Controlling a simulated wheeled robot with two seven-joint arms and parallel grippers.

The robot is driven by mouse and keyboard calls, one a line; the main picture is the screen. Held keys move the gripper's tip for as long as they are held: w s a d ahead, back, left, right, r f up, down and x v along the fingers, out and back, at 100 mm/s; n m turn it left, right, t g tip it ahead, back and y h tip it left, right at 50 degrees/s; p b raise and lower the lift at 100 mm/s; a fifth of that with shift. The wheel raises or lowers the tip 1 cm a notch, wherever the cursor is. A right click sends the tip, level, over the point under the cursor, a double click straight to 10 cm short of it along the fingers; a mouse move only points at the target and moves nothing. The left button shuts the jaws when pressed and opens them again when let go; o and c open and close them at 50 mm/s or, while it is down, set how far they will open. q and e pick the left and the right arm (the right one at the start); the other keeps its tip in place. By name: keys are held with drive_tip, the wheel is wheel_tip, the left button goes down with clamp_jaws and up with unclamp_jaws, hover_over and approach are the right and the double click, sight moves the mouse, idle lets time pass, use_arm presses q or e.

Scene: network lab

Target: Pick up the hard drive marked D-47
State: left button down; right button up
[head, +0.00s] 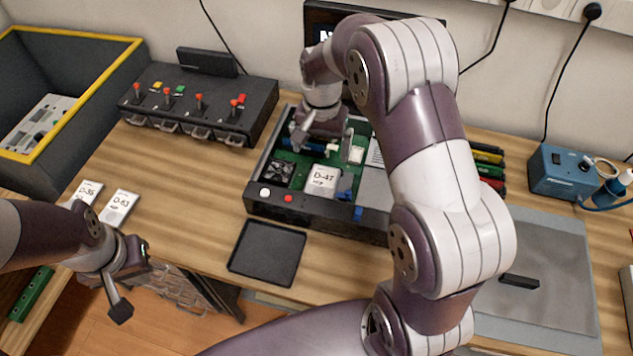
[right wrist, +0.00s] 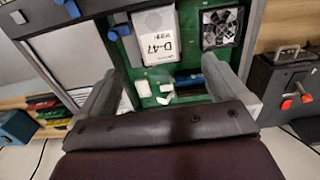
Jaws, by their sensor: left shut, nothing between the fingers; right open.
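The hard drive marked D-47 (head: 322,181) lies in the open chassis (head: 262,206) on the table, a pale block with its label up. It also shows in the right wrist view (right wrist: 153,38), at the top middle, beyond the fingers. My right gripper (head: 322,141) is open over the rear of the green board, behind the drive and apart from it. Its two fingers (right wrist: 168,84) stand wide apart in the right wrist view with no drive between them. My left gripper (head: 121,309) is shut and empty, low at the left, off the table's front edge.
Two more drives, D-35 (head: 86,194) and D-63 (head: 119,207), lie at the left. A black tray (head: 267,252) lies before the chassis. A fan (head: 278,172) sits left of D-47. A dock with red levers (head: 198,108) stands behind; a grey mat (head: 560,270) lies right.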

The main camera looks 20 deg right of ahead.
sight(322, 182)
drive_tip(key=f, duration=1)
drive_tip(key=shift+s+d+f+p, duration=0.15)
drive_tip(key=shift+s+f+p, duration=0.15)
drive_tip(key=shift+p, duration=0.1)
drive_tip(key=shift+w+f, duration=0.15)
drive_tip(key=shift+f, duration=0.2)
drive_tip(key=c, duration=1.2)
